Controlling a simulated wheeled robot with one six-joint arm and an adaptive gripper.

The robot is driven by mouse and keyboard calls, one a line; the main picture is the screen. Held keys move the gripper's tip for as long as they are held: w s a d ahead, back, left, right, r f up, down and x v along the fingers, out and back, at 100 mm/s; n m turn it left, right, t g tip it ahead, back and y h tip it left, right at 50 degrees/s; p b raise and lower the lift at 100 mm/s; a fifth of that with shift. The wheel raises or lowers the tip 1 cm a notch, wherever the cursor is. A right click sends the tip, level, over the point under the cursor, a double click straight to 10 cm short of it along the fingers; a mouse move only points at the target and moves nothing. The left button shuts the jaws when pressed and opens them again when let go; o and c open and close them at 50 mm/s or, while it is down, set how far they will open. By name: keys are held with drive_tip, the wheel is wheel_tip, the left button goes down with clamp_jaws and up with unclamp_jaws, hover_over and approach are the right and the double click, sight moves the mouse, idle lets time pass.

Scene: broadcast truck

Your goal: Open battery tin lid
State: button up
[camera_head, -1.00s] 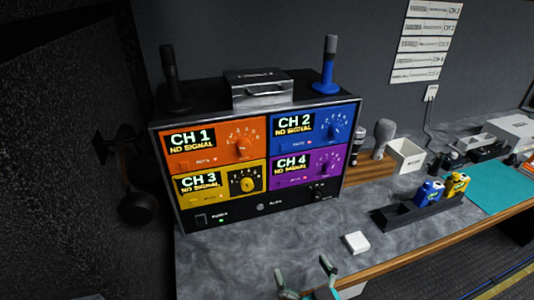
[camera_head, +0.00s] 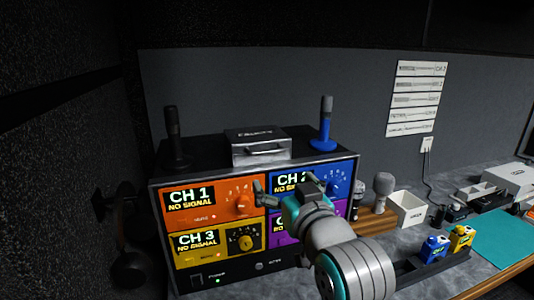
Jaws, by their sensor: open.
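A silver metal tin (camera_head: 257,146) with a hinged-looking lid and a front handle sits shut on top of the black rack of channel receivers (camera_head: 210,262). The lettering on its lid is too small to read. My gripper (camera_head: 283,187) is open and empty. It is in front of the rack's upper panels, below and in front of the tin and apart from it. My arm hides much of the CH 2 and CH 4 panels.
A black microphone (camera_head: 175,140) stands left of the tin and a blue microphone (camera_head: 325,125) right of it. A white box (camera_head: 408,209), a grey microphone (camera_head: 382,188) and a charger with blue and yellow packs (camera_head: 435,247) are at right. Headphones (camera_head: 125,235) hang at left.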

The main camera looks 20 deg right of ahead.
sight(267, 152)
drive_tip(key=w, duration=0.3)
drive_tip(key=w+r, duration=0.1)
drive_tip(key=w, duration=0.3)
drive_tip(key=w+r, duration=0.1)
drive_tip(key=w, duration=0.2)
drive_tip(key=shift+w, duration=0.4)
drive_tip(key=c, duration=1.3)
drive_tip(key=shift+r, duration=0.15)
drive_tip(key=shift+c, duration=0.2)
